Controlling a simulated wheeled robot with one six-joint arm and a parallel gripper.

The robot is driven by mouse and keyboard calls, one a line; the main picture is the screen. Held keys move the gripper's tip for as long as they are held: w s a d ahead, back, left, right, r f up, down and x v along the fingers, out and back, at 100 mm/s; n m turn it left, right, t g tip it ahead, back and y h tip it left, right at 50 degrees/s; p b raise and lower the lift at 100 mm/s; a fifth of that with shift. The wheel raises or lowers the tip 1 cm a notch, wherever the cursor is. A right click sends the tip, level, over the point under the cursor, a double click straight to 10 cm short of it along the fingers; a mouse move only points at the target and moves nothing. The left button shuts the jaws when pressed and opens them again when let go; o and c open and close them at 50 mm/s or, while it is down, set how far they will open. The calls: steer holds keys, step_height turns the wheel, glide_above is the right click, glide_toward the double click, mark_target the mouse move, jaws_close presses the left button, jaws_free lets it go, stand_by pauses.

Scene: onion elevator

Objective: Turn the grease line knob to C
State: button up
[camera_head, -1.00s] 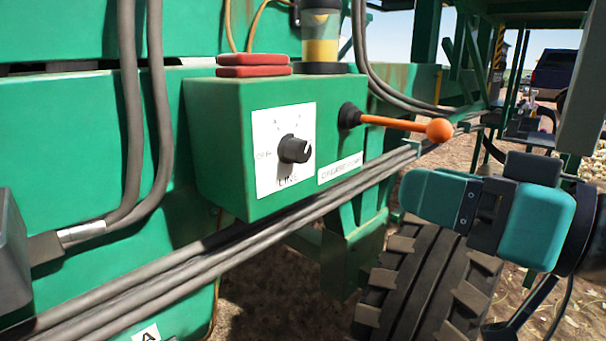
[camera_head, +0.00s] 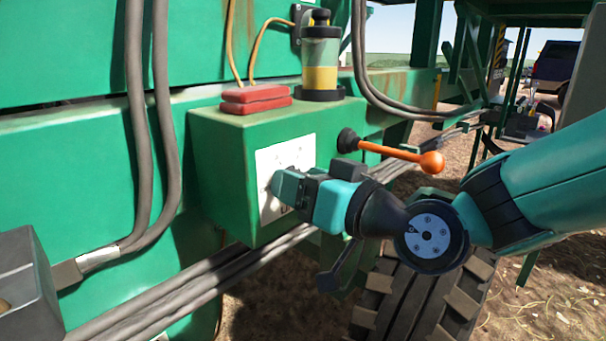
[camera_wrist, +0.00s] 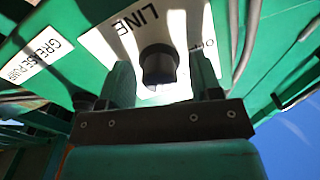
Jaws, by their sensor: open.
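The grease line knob is a black round knob (camera_wrist: 158,66) on a white label plate (camera_wrist: 185,22) marked LINE. In the head view the plate (camera_head: 285,158) is on the front of a green box (camera_head: 225,145), and my gripper hides the knob. My gripper (camera_head: 280,188) is in front of the plate. In the wrist view my gripper (camera_wrist: 163,85) is open, with one finger on each side of the knob and visible gaps to it. I cannot tell how deep the fingers reach around it. The knob's pointer direction is not readable.
An orange-handled lever (camera_head: 395,153) sticks out just right of the box, close above my wrist. Red blocks (camera_head: 255,98) and a grease reservoir (camera_head: 320,65) sit on the box top. Pipes (camera_head: 200,285) run below, and a tyre (camera_head: 430,305) stands at lower right.

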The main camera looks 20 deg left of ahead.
steer(key=c, duration=0.9)
steer(key=shift+c, duration=0.2)
steer(key=m+p, duration=0.1)
steer(key=m, duration=0.5)
steer(key=shift+m, duration=0.3)
steer(key=m+p, duration=0.2)
steer(key=m, duration=0.3)
steer(key=shift+m, duration=0.3)
steer(key=shift+f, duration=0.1)
steer(key=o, duration=0.9)
